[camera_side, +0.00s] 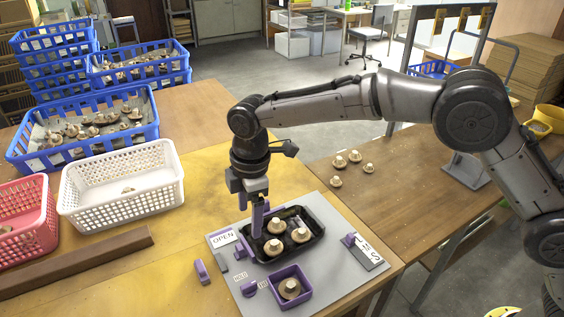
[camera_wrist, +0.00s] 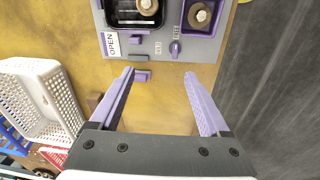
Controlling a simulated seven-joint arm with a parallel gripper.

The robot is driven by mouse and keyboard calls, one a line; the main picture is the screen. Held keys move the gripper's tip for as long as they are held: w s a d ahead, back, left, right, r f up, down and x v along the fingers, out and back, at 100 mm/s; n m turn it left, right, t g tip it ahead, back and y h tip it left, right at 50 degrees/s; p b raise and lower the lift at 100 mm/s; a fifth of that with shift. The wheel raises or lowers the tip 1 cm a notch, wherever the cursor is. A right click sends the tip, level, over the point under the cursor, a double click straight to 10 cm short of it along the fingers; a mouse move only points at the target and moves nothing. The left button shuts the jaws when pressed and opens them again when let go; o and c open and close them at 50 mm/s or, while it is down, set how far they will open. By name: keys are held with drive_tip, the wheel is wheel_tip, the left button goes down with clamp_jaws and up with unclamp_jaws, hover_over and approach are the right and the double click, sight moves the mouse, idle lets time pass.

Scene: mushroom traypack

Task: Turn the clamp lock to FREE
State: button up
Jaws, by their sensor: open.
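The clamp lock is a small purple knob (camera_side: 249,289) on the grey board (camera_side: 225,268), beside a HOLD label (camera_side: 240,276) and a second small label that is partly hidden. My gripper (camera_side: 258,220) hangs over the board near the black tray in the side view. In the wrist view my gripper (camera_wrist: 158,78) has its fingers wide apart with nothing between them, and the knob shows beyond the fingertips.
The black tray (camera_side: 318,232) holds several mushrooms. A purple square holder (camera_side: 305,294) has one mushroom. An OPEN label (camera_side: 223,239) and a purple block (camera_side: 201,271) are at the board's left. A white basket (camera_side: 170,190), pink basket (camera_side: 45,225) and brown bar (camera_side: 90,258) lie left.

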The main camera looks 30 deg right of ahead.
drive_tip(key=d+r+m+t, duration=0.1)
drive_tip(key=d+r, duration=0.6)
drive_tip(key=r, duration=0.2)
drive_tip(key=shift+d+r+m, duration=0.25)
drive_tip(key=shift+d+m, duration=0.05)
drive_tip(key=shift+w, duration=0.1)
